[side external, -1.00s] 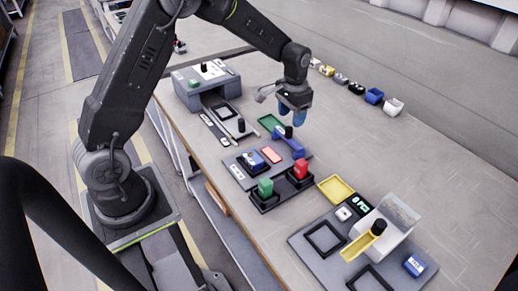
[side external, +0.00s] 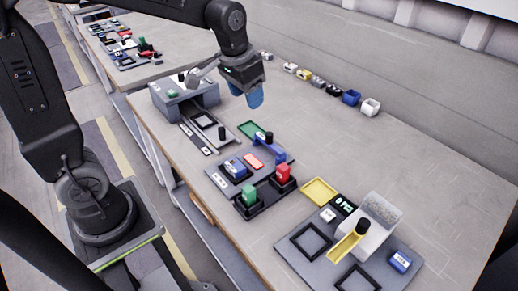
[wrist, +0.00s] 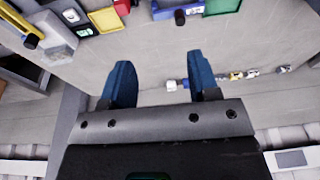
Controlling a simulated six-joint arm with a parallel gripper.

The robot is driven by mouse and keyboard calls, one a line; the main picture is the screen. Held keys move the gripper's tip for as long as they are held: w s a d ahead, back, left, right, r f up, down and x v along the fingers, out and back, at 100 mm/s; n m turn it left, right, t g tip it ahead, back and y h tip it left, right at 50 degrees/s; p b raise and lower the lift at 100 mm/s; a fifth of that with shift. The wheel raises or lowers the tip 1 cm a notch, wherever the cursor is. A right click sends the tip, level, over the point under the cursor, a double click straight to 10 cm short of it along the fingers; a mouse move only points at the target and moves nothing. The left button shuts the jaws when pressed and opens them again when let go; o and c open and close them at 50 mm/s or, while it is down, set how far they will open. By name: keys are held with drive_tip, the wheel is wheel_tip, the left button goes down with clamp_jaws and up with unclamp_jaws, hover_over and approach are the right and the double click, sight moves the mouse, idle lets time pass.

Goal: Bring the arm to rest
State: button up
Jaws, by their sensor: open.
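My gripper (side external: 254,96) has blue fingers and hangs above the table, over the back part of the bench behind the fixtures. In the wrist view its two blue fingers (wrist: 162,88) stand apart with nothing between them. In the side view the fingers overlap, so the gap is hidden there. My gripper touches nothing that I can see.
A white hopper (side external: 378,222) stands front right. Small bins (side external: 351,97) line the back.

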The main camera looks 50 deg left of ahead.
drive_tip(key=s+d+r+t, duration=0.1)
drive_tip(key=s, duration=0.7)
drive_tip(key=s+d+r+t, duration=0.2)
drive_tip(key=s, duration=0.6)
